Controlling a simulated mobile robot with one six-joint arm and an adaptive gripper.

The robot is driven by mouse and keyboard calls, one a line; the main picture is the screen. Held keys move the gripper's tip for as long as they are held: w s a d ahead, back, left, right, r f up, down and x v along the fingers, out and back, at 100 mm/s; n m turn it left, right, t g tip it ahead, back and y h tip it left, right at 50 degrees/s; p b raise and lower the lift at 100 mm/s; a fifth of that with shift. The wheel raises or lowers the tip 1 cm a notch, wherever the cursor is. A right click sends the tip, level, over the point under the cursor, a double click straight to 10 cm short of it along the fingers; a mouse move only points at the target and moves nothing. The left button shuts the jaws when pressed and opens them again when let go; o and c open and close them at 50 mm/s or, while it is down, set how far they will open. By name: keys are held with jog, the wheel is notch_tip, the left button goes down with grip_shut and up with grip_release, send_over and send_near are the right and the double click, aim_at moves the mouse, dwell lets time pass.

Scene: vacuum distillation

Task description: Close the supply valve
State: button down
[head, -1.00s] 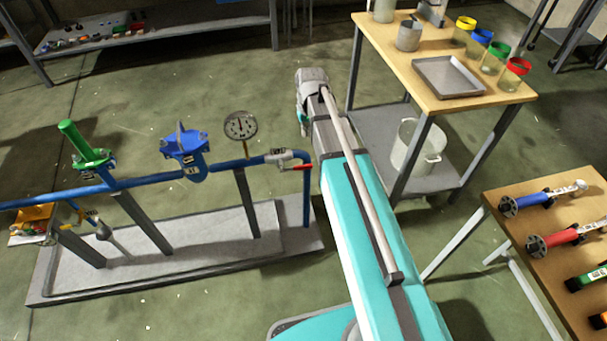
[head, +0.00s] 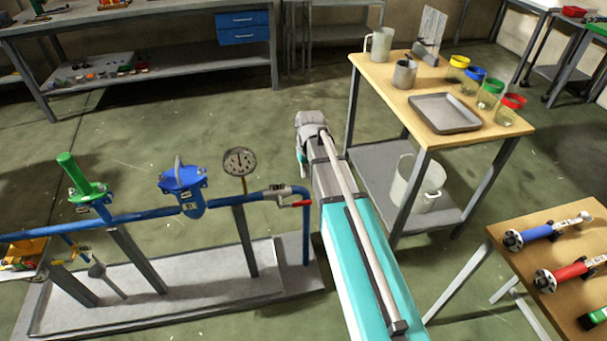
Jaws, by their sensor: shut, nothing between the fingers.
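A blue pipe (head: 137,214) runs across the left on grey posts above a light base plate. It carries a green-topped valve (head: 82,182), a blue-bodied fitting (head: 183,179) with a grey loop on top, a round gauge (head: 240,161) and, near its right end, a small valve with a red lever (head: 294,203). The red lever points right, roughly along the pipe. I cannot tell which one is the supply valve. My teal and grey arm reaches forward just right of the red-levered valve. My gripper is not visible; the arm's far end is hidden.
A wooden-topped table (head: 400,88) with a metal tray (head: 445,113), jars and jugs stands right of my arm. Another table (head: 570,300) at right holds coloured handled tools. A shelf bench (head: 150,80) stands at the back left. Green floor lies open between the pipe and bench.

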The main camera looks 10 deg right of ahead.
aim_at(303, 202)
jog(key=shift+a+f+b, duration=0.2)
jog(key=shift+f+b, duration=2.75)
jog(key=shift+f, duration=0.15)
jog(key=shift+a+f+b, duration=0.2)
jog(key=shift+f+b, duration=2.7)
jog(key=shift+f, duration=0.15)
